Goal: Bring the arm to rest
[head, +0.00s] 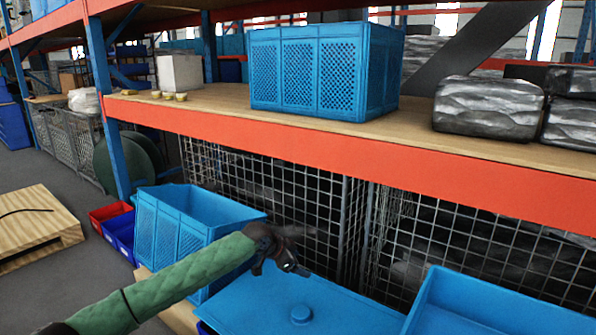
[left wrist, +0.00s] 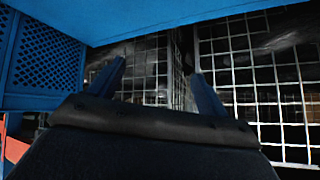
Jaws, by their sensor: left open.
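My left arm, in a green padded sleeve, comes in from the lower left in the head view. My right gripper is not in view.
A blue crate (head: 165,235) stands left of the gripper, and another blue bin (head: 490,310) is at the lower right. An orange shelf beam (head: 350,152) runs above the gripper. A blue crate (head: 285,75) and silver wrapped bundles (head: 487,107) are on the shelf. A wooden pallet (head: 35,225) lies left.

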